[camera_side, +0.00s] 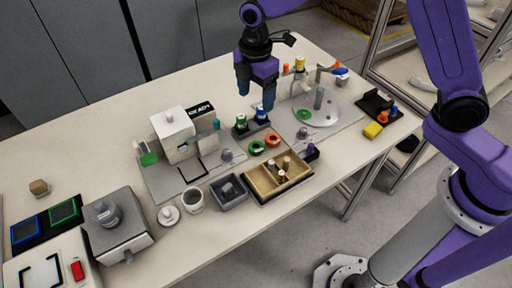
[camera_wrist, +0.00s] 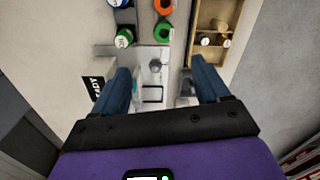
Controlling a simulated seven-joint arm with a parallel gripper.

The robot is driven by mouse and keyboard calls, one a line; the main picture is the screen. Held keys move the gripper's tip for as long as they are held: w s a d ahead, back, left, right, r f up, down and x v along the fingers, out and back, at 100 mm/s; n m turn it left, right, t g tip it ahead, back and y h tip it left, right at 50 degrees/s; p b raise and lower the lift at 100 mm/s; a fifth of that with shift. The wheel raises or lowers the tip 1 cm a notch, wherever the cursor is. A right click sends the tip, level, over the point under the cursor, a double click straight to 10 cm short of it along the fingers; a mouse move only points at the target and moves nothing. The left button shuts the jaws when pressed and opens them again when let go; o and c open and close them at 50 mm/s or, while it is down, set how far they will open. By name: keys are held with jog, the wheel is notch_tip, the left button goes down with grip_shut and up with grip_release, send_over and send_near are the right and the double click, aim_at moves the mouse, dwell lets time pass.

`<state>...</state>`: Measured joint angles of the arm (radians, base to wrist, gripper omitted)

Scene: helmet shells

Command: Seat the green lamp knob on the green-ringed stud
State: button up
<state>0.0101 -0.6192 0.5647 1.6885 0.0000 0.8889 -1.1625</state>
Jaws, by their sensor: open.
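A green-topped knob (camera_side: 241,121), likely the green lamp knob, stands upright in a dark holder beside a blue-topped knob (camera_side: 261,113). The green knob also shows in the wrist view (camera_wrist: 123,38), ahead of the left finger. A thick loose-looking green ring (camera_side: 257,147) lies nearer the front. My gripper (camera_side: 256,98) is open and empty, above and behind the knob holder; its fingers flank nothing in the wrist view (camera_wrist: 160,70).
An orange ring (camera_side: 272,139) lies beside the thick green ring. A wooden compartment tray (camera_side: 262,191) with pegs stands in front. A white box machine (camera_side: 173,135) is at left. The table's back left is clear.

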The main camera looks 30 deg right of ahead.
send_over(257, 141)
jog(key=f, duration=1.2)
jog(key=shift+s+a, duration=0.3)
jog(key=shift+a, duration=0.05)
jog(key=shift+s+f, duration=0.2)
jog(key=shift+f, duration=1.1)
jog(key=shift+s+f, duration=0.15)
jog(key=shift+f, duration=1.15)
jog(key=c, duration=1.1)
jog(key=shift+r, duration=0.15)
